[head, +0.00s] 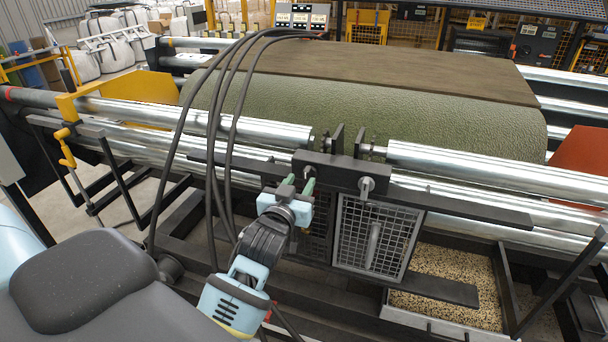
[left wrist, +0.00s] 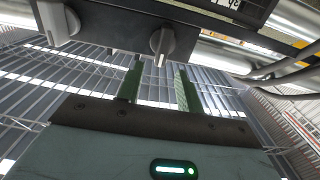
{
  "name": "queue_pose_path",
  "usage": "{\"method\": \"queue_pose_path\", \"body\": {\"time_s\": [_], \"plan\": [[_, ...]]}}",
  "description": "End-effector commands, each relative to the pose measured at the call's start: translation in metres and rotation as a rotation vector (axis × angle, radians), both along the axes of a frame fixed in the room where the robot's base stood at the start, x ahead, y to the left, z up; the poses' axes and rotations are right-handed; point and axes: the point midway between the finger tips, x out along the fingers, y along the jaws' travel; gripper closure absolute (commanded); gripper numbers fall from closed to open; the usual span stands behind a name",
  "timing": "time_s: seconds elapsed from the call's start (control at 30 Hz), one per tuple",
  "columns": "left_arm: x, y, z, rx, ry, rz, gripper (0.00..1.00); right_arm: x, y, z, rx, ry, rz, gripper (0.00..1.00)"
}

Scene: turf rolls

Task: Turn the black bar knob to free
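A dark control block (head: 340,172) sits at the middle of the roller frame and carries bar knobs on its face. One greyish bar knob (head: 367,187) shows right of my left gripper (head: 299,184). Another bar knob (head: 309,171) is just beyond its fingertips, partly hidden. In the left wrist view, a bar knob (left wrist: 162,40) stands upright in line with the gap between the green fingers (left wrist: 160,80), and a second knob (left wrist: 58,20) is at left. The fingers are apart and empty. I cannot tell whether they reach around the knob. My right gripper is not in view.
Below the block is a mesh guard (head: 375,238), with a tray of granules (head: 450,285) to its right. Steel rollers (head: 200,118) and a green turf roll (head: 350,105) lie behind. Black hoses (head: 222,130) arch down close left of my arm.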

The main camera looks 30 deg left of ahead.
Motion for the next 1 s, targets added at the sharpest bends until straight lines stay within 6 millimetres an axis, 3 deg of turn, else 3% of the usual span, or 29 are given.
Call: {"method": "queue_pose_path", "body": {"time_s": [0.3,0.7,1.0], "plan": [[0.036,0.009,0.001,0.001,-0.001,0.0,0.64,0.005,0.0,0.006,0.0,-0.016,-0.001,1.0],[0.043,0.01,0.0,0.001,0.0,0.0,0.64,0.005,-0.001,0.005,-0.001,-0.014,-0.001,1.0],[0.042,0.01,0.0,0.001,0.001,0.0,1.0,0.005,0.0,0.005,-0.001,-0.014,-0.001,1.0]]}}
